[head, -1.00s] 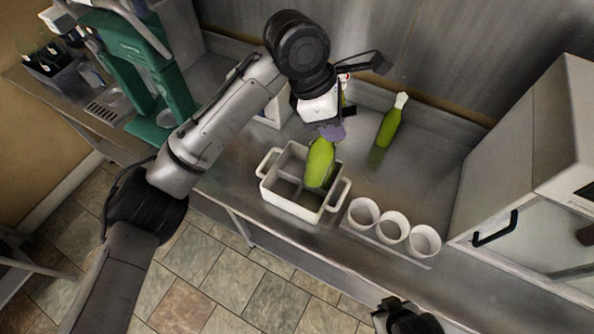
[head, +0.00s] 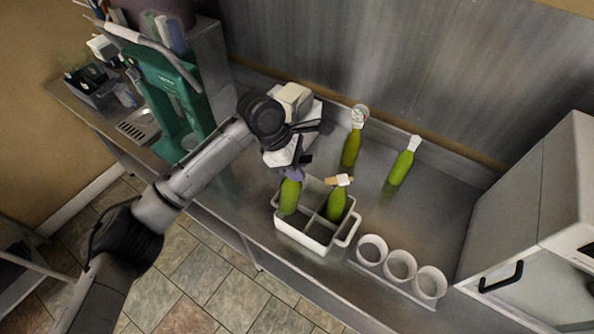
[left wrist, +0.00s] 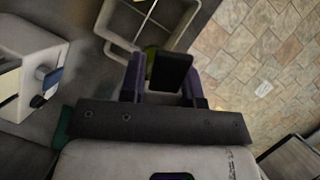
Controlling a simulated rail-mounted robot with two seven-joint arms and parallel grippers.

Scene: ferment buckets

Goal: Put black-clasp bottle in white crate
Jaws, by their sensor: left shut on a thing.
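My left gripper (head: 291,174) is shut on the neck of a green bottle (head: 290,197). In the left wrist view, the black clasp (left wrist: 171,72) shows between the purple fingers (left wrist: 163,78), with a bit of green glass beside it. The held bottle is roughly upright at the left part of the white crate (head: 303,240). I cannot tell whether its base touches the crate floor. The crate also shows in the left wrist view (left wrist: 121,48). A second green bottle (head: 337,206) with a tan and white top stands in the crate's right part. My right gripper is out of view.
Two more green bottles, one with a white and red top (head: 352,148) and one with a white top (head: 401,168), stand behind on the steel counter. White cups (head: 401,265) stand in a row right of the crate. A white cabinet (head: 520,215) bounds the right side.

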